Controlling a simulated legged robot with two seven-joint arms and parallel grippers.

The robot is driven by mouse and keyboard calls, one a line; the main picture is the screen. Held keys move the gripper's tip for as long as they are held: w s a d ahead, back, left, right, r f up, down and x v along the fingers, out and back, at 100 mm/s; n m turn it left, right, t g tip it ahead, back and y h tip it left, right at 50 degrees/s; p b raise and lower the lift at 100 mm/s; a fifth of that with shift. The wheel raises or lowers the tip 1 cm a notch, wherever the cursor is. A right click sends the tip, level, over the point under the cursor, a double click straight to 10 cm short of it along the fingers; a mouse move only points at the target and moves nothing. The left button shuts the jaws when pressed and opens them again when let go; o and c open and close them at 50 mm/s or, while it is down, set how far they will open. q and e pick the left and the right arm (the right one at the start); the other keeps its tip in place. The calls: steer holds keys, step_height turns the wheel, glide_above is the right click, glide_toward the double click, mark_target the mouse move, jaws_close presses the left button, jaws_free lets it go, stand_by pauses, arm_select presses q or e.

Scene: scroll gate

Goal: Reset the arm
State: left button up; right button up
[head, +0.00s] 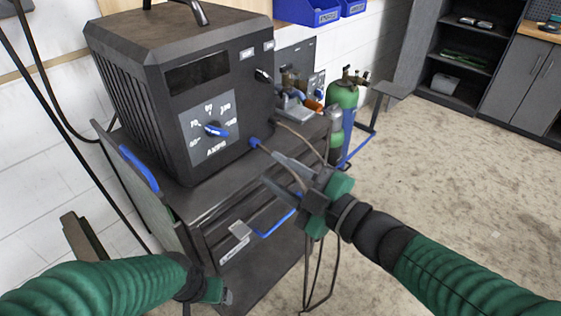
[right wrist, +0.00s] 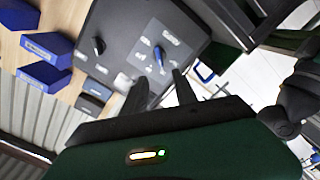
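A dark welding machine (head: 130,75) stands on a dark cart at the upper left in the head view. Its grey AMPS dial has a blue knob (head: 215,130), which also shows in the right wrist view (right wrist: 158,57). My right gripper (head: 269,168) is in front of the machine's lower right corner, near a blue cable plug (head: 254,142). Its two fingers are apart, with nothing visible between them in the right wrist view (right wrist: 160,84). My left gripper (head: 208,291) is low at the left, seen from behind, with its fingers mostly hidden.
The cart's top (head: 215,180) has a bare strip before the machine. A green gas cylinder (head: 342,95) stands behind my right gripper, and cables hang below it. Blue bins (head: 308,10) are on the back wall. Dark shelving (head: 460,55) stands far right. The floor (head: 470,160) on the right is open.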

steer(key=w+d+f+m+h, duration=0.4)
steer(key=d+f+m+h, duration=0.75)
steer(key=d+f, duration=0.35)
steer(key=s+d+f+m+g+h, duration=0.1)
steer(key=s+d+f+m+g, duration=0.3)
steer(key=s+f, duration=0.4)
steer(key=s+d+f+m+g+h, duration=0.2)
steer(key=s+d+f+m+g, duration=0.25)
steer(key=s+f, duration=0.3)
steer(key=w+p+v, duration=0.3)
steer(key=p+v, duration=1.2)
steer(key=p, duration=0.1)
steer(key=shift+v, duration=0.8)
steer(key=shift+d, duration=0.15)
